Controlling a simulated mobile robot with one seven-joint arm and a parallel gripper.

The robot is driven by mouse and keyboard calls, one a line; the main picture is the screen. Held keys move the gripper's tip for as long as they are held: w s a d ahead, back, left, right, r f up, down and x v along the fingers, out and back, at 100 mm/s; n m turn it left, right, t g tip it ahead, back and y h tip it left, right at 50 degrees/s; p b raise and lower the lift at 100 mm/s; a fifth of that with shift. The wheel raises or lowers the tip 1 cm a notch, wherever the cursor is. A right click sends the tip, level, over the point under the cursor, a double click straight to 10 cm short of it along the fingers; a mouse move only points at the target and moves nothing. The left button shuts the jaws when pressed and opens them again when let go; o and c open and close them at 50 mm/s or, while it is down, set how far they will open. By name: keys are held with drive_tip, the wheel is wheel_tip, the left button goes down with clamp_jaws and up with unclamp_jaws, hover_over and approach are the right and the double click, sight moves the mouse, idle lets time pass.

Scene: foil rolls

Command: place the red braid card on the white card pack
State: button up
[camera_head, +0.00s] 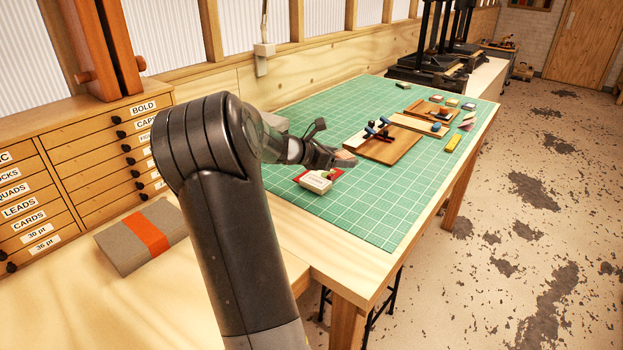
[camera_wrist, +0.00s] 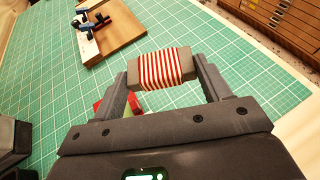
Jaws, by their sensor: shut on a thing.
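The red braid card (camera_wrist: 161,69), a brown-grey card wound with red and white stripes, is held crosswise between the two fingers of my gripper (camera_wrist: 168,76) in the wrist view. In the head view my gripper (camera_head: 342,159) is above the green mat, close to the white card pack and slightly right of and behind it. The white card pack (camera_head: 316,182) lies on the mat with red showing at its edges. In the wrist view a small red part (camera_wrist: 135,103) shows below the card, mostly hidden by my gripper; I cannot tell what it belongs to.
A wooden board with dark and blue clamps (camera_head: 382,146) lies behind and right on the green mat (camera_head: 375,205). Farther back are another wooden tray (camera_head: 428,112), a yellow block (camera_head: 453,143) and several small blocks. A grey box with an orange band (camera_head: 143,237) is at the left. The mat's front is clear.

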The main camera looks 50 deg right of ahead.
hover_over(309, 183)
wheel_tip(309, 183, down, 5)
drive_tip(key=shift+f, duration=2.25)
drive_tip(key=o, duration=1)
drive_tip(key=shift+f, duration=0.15)
drive_tip(key=shift+c, duration=0.2)
